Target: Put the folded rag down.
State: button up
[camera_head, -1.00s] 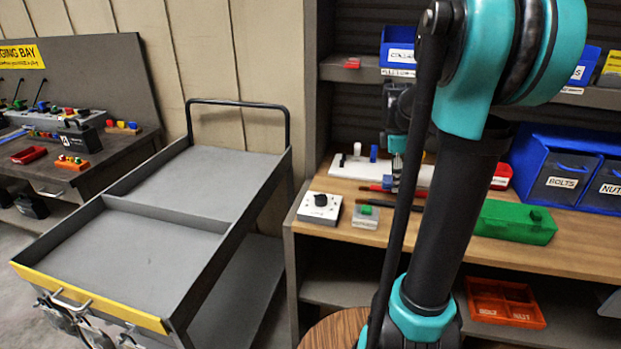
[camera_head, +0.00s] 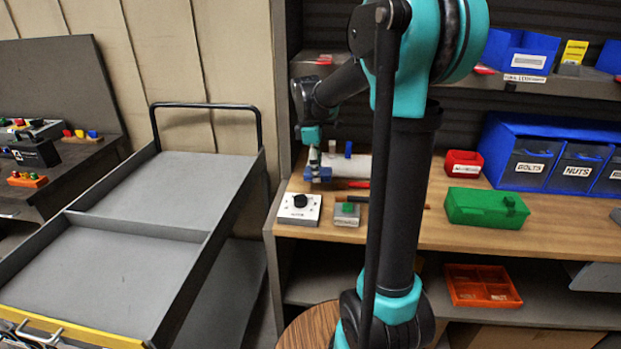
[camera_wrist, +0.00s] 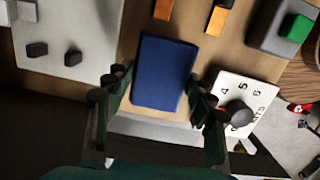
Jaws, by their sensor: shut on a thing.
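The folded rag is a flat blue rectangle (camera_wrist: 162,72) in the wrist view, between the two fingers of my gripper (camera_wrist: 160,90). My gripper is shut on it. In the head view the small blue rag (camera_head: 318,174) shows under my wrist, over the left part of the wooden bench top (camera_head: 440,225). Behind it is a pale board with pegs (camera_head: 352,165). The gap between the rag and the bench is hard to tell.
A white dial box (camera_head: 297,209) and a green-button box (camera_head: 346,214) stand near the bench's front edge, close to the rag. A green case (camera_head: 485,207), a red bin (camera_head: 462,163) and blue drawers (camera_head: 545,155) stand to the right. A grey cart (camera_head: 165,190) stands left.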

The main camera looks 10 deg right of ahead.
aim_at(310, 170)
jog(key=shift+w+a, duration=0.3)
jog(key=shift+a, duration=0.6)
jog(key=shift+f, duration=1.75)
jog(key=o, duration=1.5)
jog(key=shift+f, duration=0.1)
jog(key=shift+c, duration=0.2)
jog(key=r, duration=0.4)
jog(key=a+r, duration=0.1)
jog(key=r, duration=0.7)
jog(key=shift+w+a+r, duration=0.1)
jog(key=shift+w+a, duration=0.05)
jog(key=shift+a, duration=0.05)
